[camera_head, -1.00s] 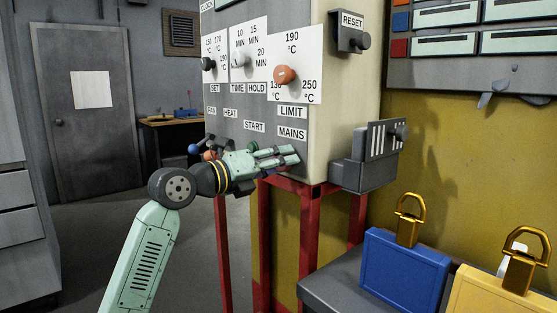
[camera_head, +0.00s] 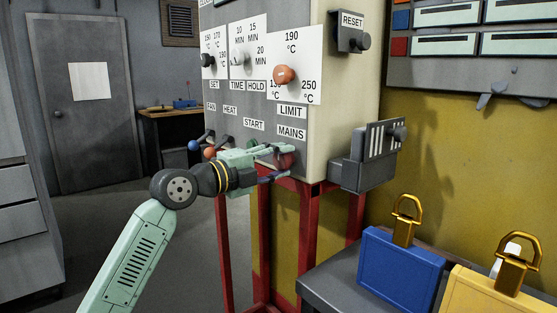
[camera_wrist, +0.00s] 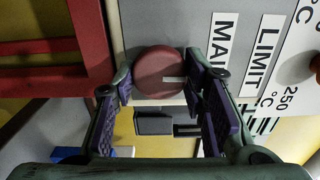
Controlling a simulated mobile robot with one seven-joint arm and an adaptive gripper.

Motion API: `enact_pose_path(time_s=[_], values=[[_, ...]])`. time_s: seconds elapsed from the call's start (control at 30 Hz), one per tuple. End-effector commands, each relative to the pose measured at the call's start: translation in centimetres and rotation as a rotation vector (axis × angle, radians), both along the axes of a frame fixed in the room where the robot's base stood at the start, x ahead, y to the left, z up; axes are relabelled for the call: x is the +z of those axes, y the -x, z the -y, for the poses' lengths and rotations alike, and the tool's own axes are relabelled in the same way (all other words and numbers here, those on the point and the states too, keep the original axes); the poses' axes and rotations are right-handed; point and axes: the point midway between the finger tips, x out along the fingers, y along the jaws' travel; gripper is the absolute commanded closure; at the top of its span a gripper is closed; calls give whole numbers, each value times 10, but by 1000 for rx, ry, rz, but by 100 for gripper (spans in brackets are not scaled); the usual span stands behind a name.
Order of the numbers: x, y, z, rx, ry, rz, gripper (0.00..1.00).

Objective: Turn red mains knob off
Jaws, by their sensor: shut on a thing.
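The red mains knob (camera_head: 287,160) sits low on the oven's front panel, below the MAINS label (camera_head: 291,133). In the wrist view the round knob (camera_wrist: 158,70) lies between my fingertips, with a pale mark on its right side, facing the MAINS label (camera_wrist: 220,42). My gripper (camera_head: 287,163) is shut on the knob, one finger above it and one below in the head view. In the wrist view my gripper (camera_wrist: 158,84) has a finger pad at each side of the knob. The fingers hide part of the knob in the head view.
An orange-red limit knob (camera_head: 284,75) sits above, and a RESET box (camera_head: 350,32) is on the oven's side. A grey switch box (camera_head: 367,158) is right of my gripper. Blue (camera_head: 399,268) and yellow (camera_head: 492,296) padlocks stand at lower right.

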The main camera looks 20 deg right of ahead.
Motion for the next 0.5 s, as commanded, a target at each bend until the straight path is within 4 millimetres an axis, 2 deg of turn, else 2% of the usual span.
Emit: enact_pose_path(time_s=[0.5], values=[[2, -1, -2, 4, 20, -38, 89]])
